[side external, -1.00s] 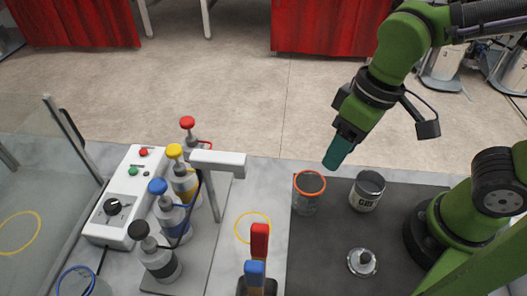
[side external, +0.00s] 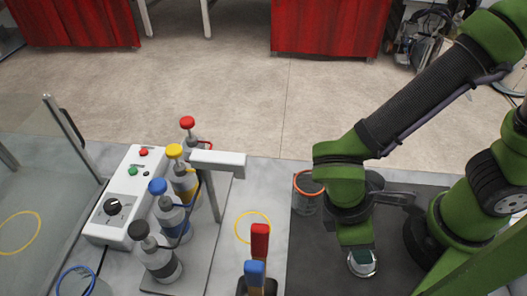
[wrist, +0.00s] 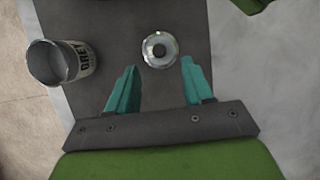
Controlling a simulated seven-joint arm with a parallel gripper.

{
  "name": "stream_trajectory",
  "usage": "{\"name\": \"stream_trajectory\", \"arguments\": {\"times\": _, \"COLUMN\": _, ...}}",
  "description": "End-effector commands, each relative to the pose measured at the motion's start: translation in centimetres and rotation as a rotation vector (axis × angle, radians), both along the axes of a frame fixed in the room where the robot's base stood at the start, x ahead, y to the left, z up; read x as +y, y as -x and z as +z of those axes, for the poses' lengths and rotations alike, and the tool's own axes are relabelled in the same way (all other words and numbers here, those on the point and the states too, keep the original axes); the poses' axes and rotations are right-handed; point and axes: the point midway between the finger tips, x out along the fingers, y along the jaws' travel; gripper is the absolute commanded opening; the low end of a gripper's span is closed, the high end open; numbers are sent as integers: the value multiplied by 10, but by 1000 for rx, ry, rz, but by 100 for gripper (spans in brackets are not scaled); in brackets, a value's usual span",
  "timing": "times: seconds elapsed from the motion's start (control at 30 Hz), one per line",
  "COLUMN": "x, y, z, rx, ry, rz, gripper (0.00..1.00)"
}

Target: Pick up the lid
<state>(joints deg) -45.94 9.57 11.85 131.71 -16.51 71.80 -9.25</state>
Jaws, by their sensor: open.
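The lid is a round silver disc with a dark knob (wrist: 159,49), lying on the dark mat just beyond my fingertips in the wrist view. In the side view the lid (side external: 361,268) is partly hidden by my gripper (side external: 358,252). My gripper (wrist: 159,67) is open and empty, pointing down. Its two teal fingers are spread, with the lid lined up between them but farther off. I cannot tell the exact height above the lid.
A grey labelled can (wrist: 60,63) stands left of the lid in the wrist view. An orange-rimmed container (side external: 307,192) stands at the dark mat's (side external: 310,255) back edge. Several pump bottles (side external: 172,215) and a red-and-blue-topped holder (side external: 257,262) are to the left.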

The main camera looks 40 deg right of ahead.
Motion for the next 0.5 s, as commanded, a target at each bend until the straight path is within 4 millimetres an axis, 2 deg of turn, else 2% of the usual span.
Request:
{"name": "stream_trajectory", "arguments": {"times": 0.1, "x": -4, "y": 4, "z": -13, "rx": 1, "ry": 2, "rz": -1, "gripper": 51}}
{"name": "stream_trajectory", "arguments": {"times": 0.27, "x": -7, "y": 6, "z": -22, "rx": 0, "ry": 1, "rz": -2, "gripper": 51}}
{"name": "stream_trajectory", "arguments": {"times": 0.5, "x": -18, "y": 15, "z": -54, "rx": 3, "ry": 3, "rz": -1, "gripper": 51}}
